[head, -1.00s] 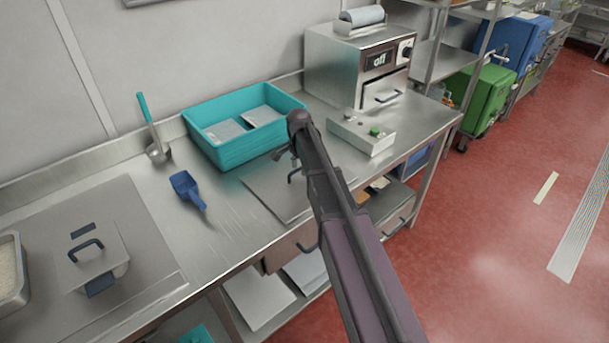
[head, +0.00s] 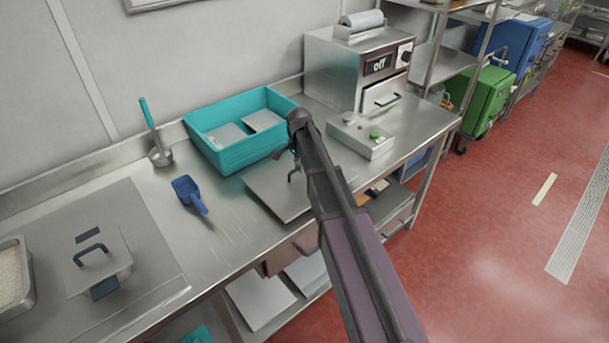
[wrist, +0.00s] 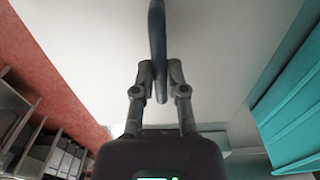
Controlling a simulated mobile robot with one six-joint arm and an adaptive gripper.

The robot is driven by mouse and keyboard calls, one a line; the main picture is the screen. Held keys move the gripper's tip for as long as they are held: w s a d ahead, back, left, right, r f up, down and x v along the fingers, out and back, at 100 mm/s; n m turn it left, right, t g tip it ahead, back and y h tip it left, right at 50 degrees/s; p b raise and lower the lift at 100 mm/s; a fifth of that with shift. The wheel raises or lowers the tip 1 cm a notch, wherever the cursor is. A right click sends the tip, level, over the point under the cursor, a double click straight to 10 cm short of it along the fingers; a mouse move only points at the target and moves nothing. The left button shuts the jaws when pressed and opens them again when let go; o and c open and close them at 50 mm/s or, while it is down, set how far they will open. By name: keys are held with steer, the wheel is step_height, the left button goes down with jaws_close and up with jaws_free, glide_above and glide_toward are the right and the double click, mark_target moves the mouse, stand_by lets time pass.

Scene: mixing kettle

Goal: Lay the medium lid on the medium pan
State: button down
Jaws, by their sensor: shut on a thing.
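A flat grey square lid (head: 268,192) is at the right part of the steel counter, partly hidden behind my arm. Its underside and what lies under it are hidden, so I cannot tell whether it rests on a pan. In the wrist view the lid (wrist: 215,45) fills the middle as a pale plate. My gripper (wrist: 160,80) is shut on its dark blue handle (wrist: 158,40). In the head view my arm hides most of the gripper. A pan with a grey lid and blue handle (head: 98,265) stands at the left; I cannot tell its size.
A teal tub (head: 235,152) holding grey flat pieces stands close behind the held lid. A control box (head: 362,135) and a steel machine (head: 345,75) stand right. Counter between scoop and pan is clear.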

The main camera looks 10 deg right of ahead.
steer(key=shift+r+p, duration=1.05)
steer(key=shift+r, duration=0.25)
step_height(320, 180, up, 10)
steer(key=p, duration=0.9)
steer(key=shift+f, duration=0.25)
steer(key=shift+d, duration=0.15)
